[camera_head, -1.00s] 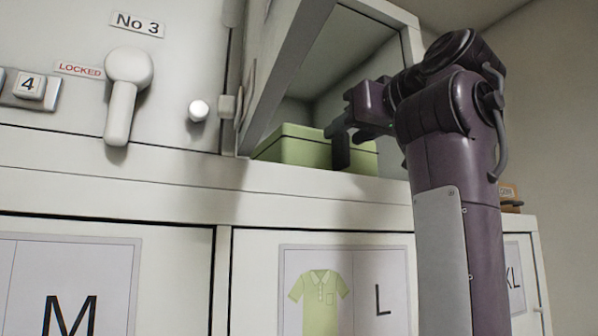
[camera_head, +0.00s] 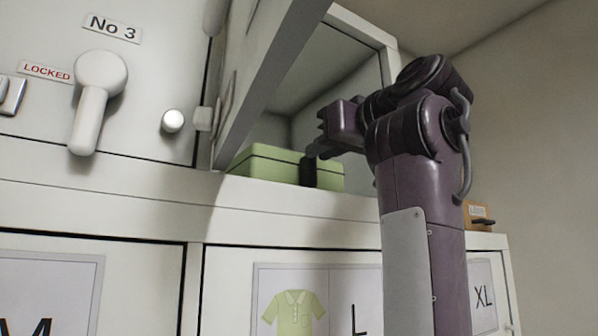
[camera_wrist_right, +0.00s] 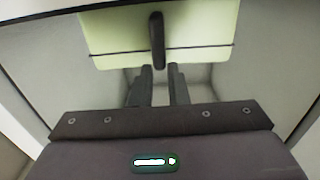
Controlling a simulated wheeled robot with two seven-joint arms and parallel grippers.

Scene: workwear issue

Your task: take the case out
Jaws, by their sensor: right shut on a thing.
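The case is a light green box (camera_head: 262,168) with a dark seam below its lid. It stands in an open locker compartment (camera_head: 345,75), at its front. In the right wrist view the case (camera_wrist_right: 110,38) shows a dark upright handle (camera_wrist_right: 156,38) at its middle. My right gripper (camera_head: 309,170) is at the front of the case. In the right wrist view the fingers of my right gripper (camera_wrist_right: 161,70) are at the handle's near end, shut on it. My arm and gripper hide part of the case's right side. My left gripper is not in view.
The open compartment door (camera_head: 268,80) stands left of the opening. A white handle (camera_head: 93,100) beside a LOCKED label and a white knob (camera_head: 173,120) are further left. Doors marked with shirt sizes are below. A small orange-brown block (camera_head: 478,214) sits at the right on the ledge.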

